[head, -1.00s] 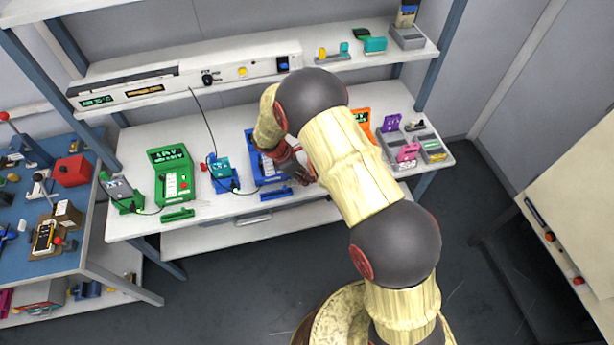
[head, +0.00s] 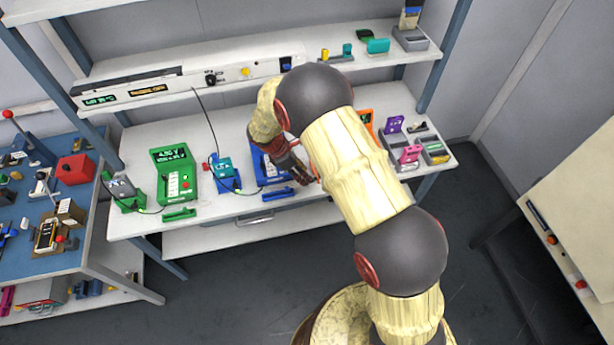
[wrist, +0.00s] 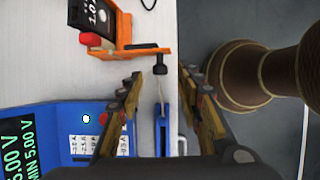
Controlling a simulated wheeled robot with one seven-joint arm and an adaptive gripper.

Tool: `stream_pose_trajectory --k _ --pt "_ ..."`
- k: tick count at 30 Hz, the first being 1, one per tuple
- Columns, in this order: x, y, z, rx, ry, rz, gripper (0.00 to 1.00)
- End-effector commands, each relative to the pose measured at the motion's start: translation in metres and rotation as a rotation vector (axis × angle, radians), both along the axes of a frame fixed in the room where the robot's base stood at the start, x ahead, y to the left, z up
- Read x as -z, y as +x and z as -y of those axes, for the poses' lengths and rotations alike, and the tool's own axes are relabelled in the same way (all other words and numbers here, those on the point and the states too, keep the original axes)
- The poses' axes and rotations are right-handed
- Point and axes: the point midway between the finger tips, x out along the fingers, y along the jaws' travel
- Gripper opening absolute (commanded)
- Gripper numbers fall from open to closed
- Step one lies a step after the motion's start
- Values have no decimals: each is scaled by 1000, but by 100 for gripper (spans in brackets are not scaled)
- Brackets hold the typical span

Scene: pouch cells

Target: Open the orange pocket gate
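The orange pocket (wrist: 126,35) shows at the top of the wrist view, with a black block marked with white digits and a red part in it. Its orange gate plate (wrist: 140,53) carries a black knob (wrist: 160,64). My gripper (wrist: 160,78) is open, with one finger on each side of the knob's line. The knob lies just beyond the fingertips, and I see no contact. In the head view my gripper (head: 308,180) is low over the bench's front part, and my arm hides most of the orange pocket.
A blue tester (wrist: 60,135) with a lit display stands close on the left in the wrist view, with a blue bar (wrist: 161,128) between the fingers. On the bench (head: 135,222) stand a green tester (head: 174,178) and a grey tray (head: 434,150). A shelf (head: 215,95) runs above.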

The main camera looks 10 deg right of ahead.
Motion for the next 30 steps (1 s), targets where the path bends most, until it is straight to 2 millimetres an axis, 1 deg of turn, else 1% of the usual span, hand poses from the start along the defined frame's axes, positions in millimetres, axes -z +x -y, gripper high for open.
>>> stream_pose_trajectory --k 1,6,12,18,30 --pt "-11 2 -6 -1 2 5 36" --pt "-42 1 -21 -1 2 4 36" --pt "-66 1 -33 0 1 3 36" --pt "-74 0 -36 1 1 0 36" --pt "-74 1 -36 1 1 0 36"
